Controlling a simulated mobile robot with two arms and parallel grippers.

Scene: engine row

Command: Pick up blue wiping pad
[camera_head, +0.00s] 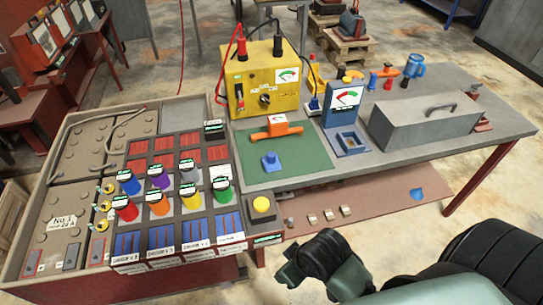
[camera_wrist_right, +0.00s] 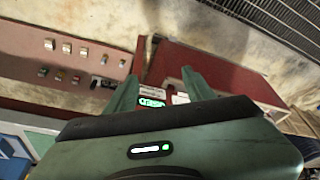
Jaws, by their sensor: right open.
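A small blue block with a round knob on top (camera_head: 271,162), which looks like the blue wiping pad, rests on a green mat (camera_head: 307,160) on the grey bench. My right gripper (camera_head: 290,266) is in front of the bench at the lower middle of the head view, well short of the blue block and nearer to me. In the right wrist view, its two green fingers (camera_wrist_right: 160,82) are apart with nothing held between them. The blue block does not show clearly in the wrist view. My left gripper is not in view.
A panel of coloured knobs (camera_head: 160,205) is to the left. A grey lidded box (camera_head: 425,125) and blue gauge stand (camera_head: 343,120) are to the right.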

